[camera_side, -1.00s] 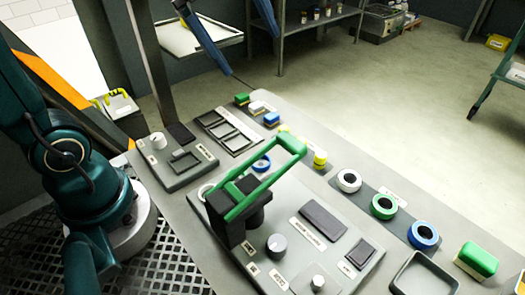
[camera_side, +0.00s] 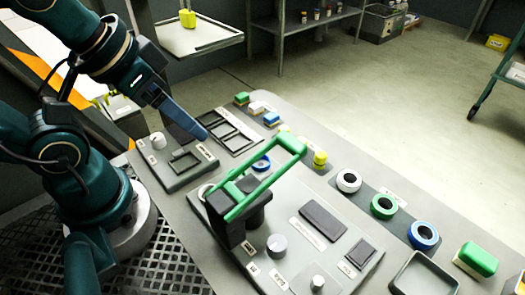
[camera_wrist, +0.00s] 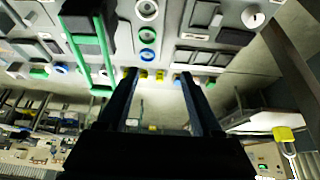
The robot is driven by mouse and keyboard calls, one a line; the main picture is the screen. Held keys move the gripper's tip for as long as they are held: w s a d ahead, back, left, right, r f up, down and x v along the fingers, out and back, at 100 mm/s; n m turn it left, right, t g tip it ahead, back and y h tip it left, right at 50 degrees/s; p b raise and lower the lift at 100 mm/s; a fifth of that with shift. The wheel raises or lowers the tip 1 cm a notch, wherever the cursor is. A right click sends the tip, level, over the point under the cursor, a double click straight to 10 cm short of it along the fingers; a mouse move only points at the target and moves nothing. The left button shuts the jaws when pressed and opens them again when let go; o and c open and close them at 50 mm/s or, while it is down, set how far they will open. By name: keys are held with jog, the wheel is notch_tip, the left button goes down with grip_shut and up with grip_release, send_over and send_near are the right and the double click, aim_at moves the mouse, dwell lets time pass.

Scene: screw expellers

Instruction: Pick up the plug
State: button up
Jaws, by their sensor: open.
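Several yellow pieces could be the plug; I cannot tell which one is meant. A small yellow cylinder (camera_side: 320,158) stands on the bench beyond the green handle. Another yellow piece (camera_side: 284,129) is partly hidden behind that handle. In the wrist view, small yellow pieces (camera_wrist: 160,76) show between and near my fingertips, farther off. My gripper (camera_side: 203,135) is above the bench's left part, pointing down and right, apart from the yellow pieces. In the wrist view my gripper (camera_wrist: 158,78) is open, with nothing between its fingers.
A green lever handle (camera_side: 268,178) rises from a black block on the grey panel (camera_side: 335,262). White, green and blue rings (camera_side: 383,206) lie to the right. Coloured blocks (camera_side: 256,108) line the far edge. A raised tray (camera_side: 205,38) holds a yellow object (camera_side: 187,18).

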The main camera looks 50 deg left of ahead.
jog(key=w+d+r+m+g, duration=0.1)
jog(key=w+r, duration=0.1)
jog(key=w, duration=0.6)
jog(key=w+d+r, duration=0.1)
jog(key=w+r, duration=0.1)
jog(key=w, duration=0.6)
jog(key=w+f+g, duration=0.1)
jog(key=w+f, duration=0.1)
jog(key=f, duration=0.4)
jog(key=w+d+f+g, duration=0.1)
jog(key=w+f, duration=0.1)
jog(key=f, duration=0.5)
jog(key=w+d+f+m+g, duration=0.1)
jog(key=w+f, duration=0.1)
jog(key=f, duration=0.4)
jog(key=shift+w+d+f, duration=0.15)
jog(key=shift+w, duration=0.15)
jog(key=shift+c, duration=0.3)
grip_shut()
